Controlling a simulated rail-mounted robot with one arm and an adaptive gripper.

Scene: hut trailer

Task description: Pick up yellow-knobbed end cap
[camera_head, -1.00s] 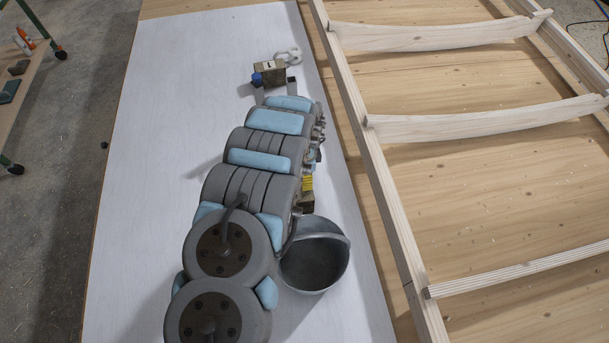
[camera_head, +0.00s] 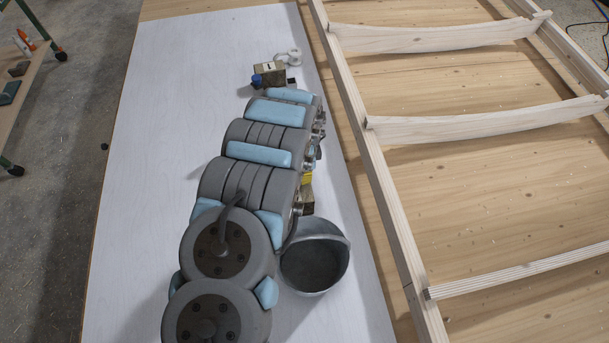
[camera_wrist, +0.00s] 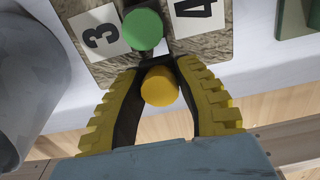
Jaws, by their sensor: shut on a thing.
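The yellow knob (camera_wrist: 159,86) of the end cap sits between the fingers of my gripper (camera_wrist: 160,70) in the wrist view. The yellow ribbed fingers are shut on it from both sides. The wooden block (camera_wrist: 205,45) with labels 3 and 4 and a green knob (camera_wrist: 143,29) lies just past the fingertips. Whether the end cap touches that block, I cannot tell. In the head view only a bit of my yellow gripper (camera_head: 307,179) shows beside my arm, above a partly hidden wooden block (camera_head: 307,200). The yellow knob is hidden there.
A grey metal bucket (camera_head: 315,262) stands close to my gripper, and also shows in the wrist view (camera_wrist: 30,85). A block with label 1 and a blue knob (camera_head: 256,80) lies at the far end of the white board (camera_head: 150,150). A wooden frame (camera_head: 365,150) bounds the right.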

